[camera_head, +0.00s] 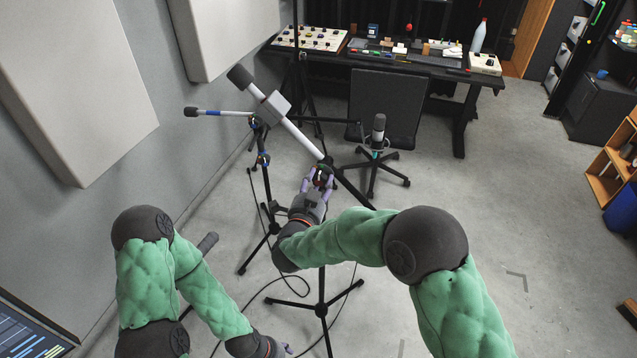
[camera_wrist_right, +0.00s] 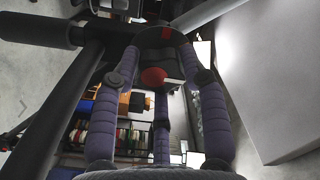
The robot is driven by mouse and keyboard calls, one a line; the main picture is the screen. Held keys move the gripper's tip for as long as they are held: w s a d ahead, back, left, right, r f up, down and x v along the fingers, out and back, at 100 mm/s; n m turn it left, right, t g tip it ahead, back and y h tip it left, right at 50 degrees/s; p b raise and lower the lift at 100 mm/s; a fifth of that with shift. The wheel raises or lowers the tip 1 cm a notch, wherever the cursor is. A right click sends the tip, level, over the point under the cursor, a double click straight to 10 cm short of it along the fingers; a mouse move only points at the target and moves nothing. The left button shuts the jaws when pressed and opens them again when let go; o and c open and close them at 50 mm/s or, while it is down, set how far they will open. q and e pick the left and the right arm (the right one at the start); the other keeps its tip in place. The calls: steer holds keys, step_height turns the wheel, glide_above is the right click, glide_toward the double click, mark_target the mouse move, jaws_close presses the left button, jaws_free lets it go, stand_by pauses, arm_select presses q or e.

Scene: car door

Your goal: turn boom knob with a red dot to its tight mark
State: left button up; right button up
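A microphone boom stand (camera_head: 300,138) leans across the middle of the head view. My right gripper (camera_head: 321,177) is at the dark clutch on the boom's lower right end. In the right wrist view, my right gripper's purple fingers (camera_wrist_right: 160,62) are spread, with their side tips flanking a dark round knob (camera_wrist_right: 148,36) bearing a red mark (camera_wrist_right: 166,32). Contact is unclear. A red disc with a white bar (camera_wrist_right: 153,77) shows between the fingers; I cannot tell whether it belongs to the knob. No tight mark can be made out. My left gripper (camera_head: 284,349) is low at the bottom edge, partly hidden.
A second microphone stand (camera_head: 263,160) stands just left of the boom. Another microphone (camera_head: 378,130) and a black chair (camera_head: 388,108) are behind. A desk (camera_head: 420,62) with equipment is at the back. Cables lie around the tripod legs.

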steer(key=o, duration=0.4)
steer(key=shift+f, duration=0.1)
steer(key=shift+c, duration=0.2)
steer(key=v, duration=1.2)
